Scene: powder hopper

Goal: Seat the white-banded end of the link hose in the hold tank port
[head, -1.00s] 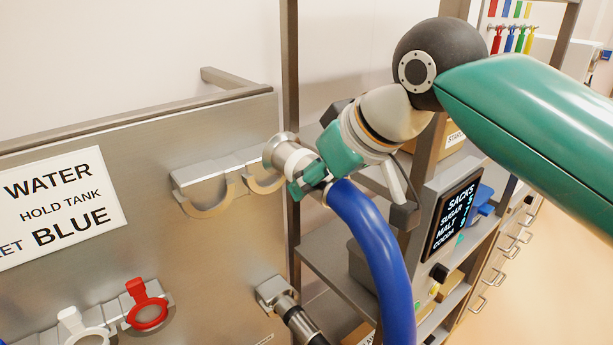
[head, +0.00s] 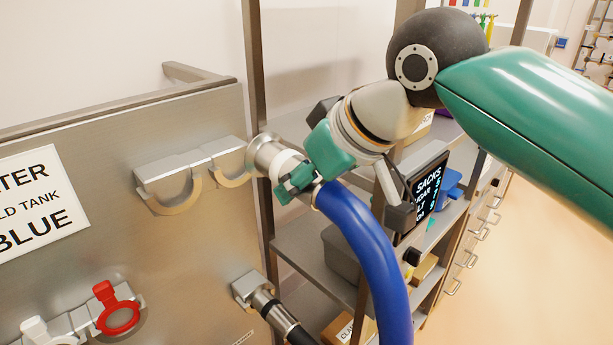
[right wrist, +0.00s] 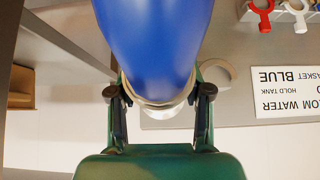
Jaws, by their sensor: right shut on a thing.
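The blue link hose (head: 370,245) hangs in a curve from my right gripper (head: 297,183), which is shut on it near its end. That end has a white band (head: 287,165) and a metal flange (head: 264,153). It is held up in front of the steel panel's right edge, close to the right hook-shaped bracket (head: 228,160). I cannot tell whether they touch. In the right wrist view the hose (right wrist: 155,40) fills the space between the fingers. The hold tank port cannot be made out for certain. My left gripper is not in view.
A steel panel (head: 120,120) carries a sign (head: 38,205) reading WATER, HOLD TANK, BLUE. Lower on it are a red-handled clamp (head: 118,312), a white-handled one (head: 38,331) and a fitting with a black hose (head: 268,306). A shelf rack with a SACKS screen (head: 424,195) stands to the right.

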